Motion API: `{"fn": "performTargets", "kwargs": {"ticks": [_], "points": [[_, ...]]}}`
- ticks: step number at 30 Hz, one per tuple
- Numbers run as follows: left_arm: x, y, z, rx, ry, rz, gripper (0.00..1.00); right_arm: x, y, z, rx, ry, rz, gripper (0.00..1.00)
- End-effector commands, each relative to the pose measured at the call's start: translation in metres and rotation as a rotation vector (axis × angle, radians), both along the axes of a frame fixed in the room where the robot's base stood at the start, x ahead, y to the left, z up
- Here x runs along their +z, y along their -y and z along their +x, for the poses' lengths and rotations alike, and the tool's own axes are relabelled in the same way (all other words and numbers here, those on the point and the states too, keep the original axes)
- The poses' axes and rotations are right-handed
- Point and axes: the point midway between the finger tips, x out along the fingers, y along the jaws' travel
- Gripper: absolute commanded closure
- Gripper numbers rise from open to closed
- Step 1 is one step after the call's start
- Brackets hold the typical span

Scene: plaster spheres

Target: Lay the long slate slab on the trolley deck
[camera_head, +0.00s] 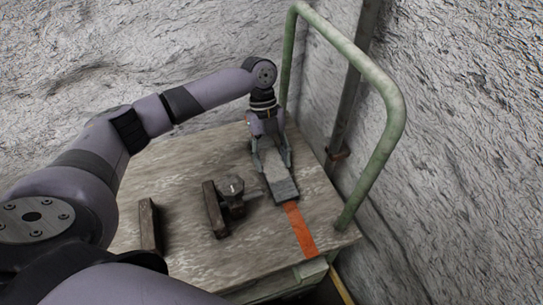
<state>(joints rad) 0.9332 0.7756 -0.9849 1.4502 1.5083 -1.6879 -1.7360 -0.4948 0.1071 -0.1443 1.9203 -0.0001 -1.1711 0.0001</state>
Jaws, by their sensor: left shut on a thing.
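The long slate slab (282,188) is a flat grey bar at the right part of the trolley deck (180,255), pointing toward the deck's front right. My left gripper (272,160) points down and is shut on the far part of the slab, with a finger on each side. The slab's near end lies over or just above an orange-red strip (300,228) on the deck. I cannot tell whether the slab touches the deck. My right gripper is not in view.
A dark block (214,209) with a grey metal piece (234,187) beside it stands mid-deck. Another dark block (149,226) stands further left. A green tube handle (385,88) rises at the deck's right side. Rough grey rock walls (455,160) close in behind and right.

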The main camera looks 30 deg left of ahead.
Motion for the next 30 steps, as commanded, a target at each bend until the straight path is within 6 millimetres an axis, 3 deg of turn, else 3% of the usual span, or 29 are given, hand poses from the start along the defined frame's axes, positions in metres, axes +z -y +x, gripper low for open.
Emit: {"fn": "performTargets", "kwargs": {"ticks": [3,4,14,30], "points": [[-0.0004,0.0006,0.0008,0.001,0.002,-0.003,1.00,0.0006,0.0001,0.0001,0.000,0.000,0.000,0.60],[-0.0005,0.0006,0.0009,0.001,0.003,-0.003,0.50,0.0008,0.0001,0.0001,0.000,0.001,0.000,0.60],[-0.0013,0.0001,0.0003,0.000,0.001,-0.001,0.28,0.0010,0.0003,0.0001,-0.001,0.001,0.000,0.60],[-0.0025,-0.0003,-0.0003,0.001,-0.001,0.001,0.27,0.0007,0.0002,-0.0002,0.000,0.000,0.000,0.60]]}}
